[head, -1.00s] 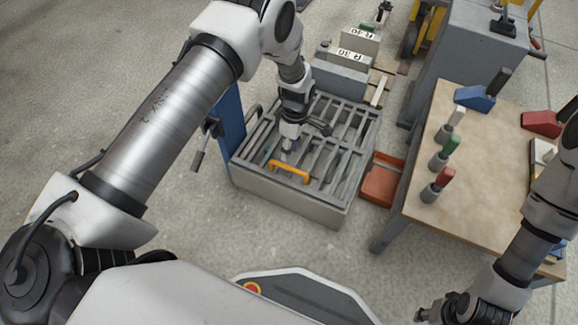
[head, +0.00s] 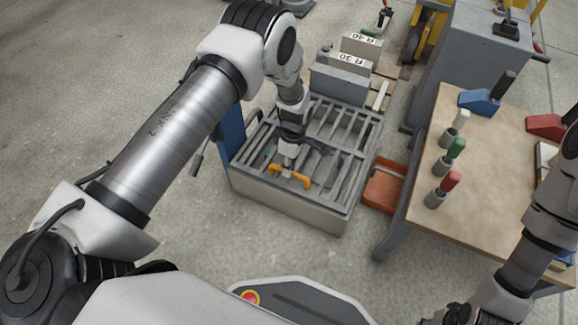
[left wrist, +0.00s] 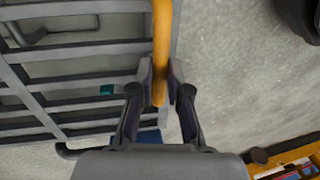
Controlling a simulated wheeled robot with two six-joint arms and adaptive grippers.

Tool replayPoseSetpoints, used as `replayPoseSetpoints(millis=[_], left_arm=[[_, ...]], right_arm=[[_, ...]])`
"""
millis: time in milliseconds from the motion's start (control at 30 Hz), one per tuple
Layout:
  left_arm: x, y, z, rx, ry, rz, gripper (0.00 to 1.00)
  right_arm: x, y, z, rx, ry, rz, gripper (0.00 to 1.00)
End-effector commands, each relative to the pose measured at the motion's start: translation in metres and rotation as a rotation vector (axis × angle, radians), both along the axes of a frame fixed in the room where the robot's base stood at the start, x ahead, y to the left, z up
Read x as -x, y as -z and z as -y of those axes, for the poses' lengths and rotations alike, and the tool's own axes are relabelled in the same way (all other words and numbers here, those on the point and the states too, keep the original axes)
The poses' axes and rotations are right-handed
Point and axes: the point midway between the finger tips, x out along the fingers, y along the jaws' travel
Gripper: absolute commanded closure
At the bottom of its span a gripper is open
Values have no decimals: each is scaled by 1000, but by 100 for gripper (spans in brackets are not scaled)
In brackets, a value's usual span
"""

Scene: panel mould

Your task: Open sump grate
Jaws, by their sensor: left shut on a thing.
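The sump grate (head: 328,181) is a grey barred cover lying flat on a grey box-shaped sump in the head view. Its bars also fill the left side of the left wrist view (left wrist: 75,82). A yellow handle (head: 303,182) stands near the grate's front edge. My left gripper (head: 287,172) is shut on this handle. In the left wrist view the two fingers (left wrist: 160,83) close around the yellow bar (left wrist: 162,35) from both sides. My right gripper is at the bottom right of the head view, cut off by the frame edge, its fingers not clear.
A wooden-topped table (head: 477,185) with several coloured-handled tools stands at the right. An orange tray (head: 383,187) lies on the floor between it and the sump. Grey blocks (head: 340,84) stand behind the sump. A blue post (head: 229,135) stands at its left. Floor in front is clear.

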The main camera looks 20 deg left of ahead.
Motion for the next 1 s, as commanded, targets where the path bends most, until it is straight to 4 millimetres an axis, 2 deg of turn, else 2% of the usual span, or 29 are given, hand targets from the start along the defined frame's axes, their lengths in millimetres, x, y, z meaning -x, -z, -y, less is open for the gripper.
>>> replayPoseSetpoints(millis=[167, 333, 600, 800, 1000], left_arm=[[-7, -28, 0, 0, 0, 5, 100], [-20, -69, 1, 0, 0, 9, 100], [-58, -140, 2, 1, 1, 19, 100], [-88, -178, 2, 0, 0, 21, 100], [-110, -200, 3, 0, 0, 16, 100]], right_arm=[[0, -18, 0, 0, 0, 0, 60], [0, -43, 0, 0, 0, 0, 60], [0, -73, 0, 0, 0, 0, 60], [0, -80, 0, 0, 0, 0, 60], [0, -80, 0, 0, 0, 0, 60]])
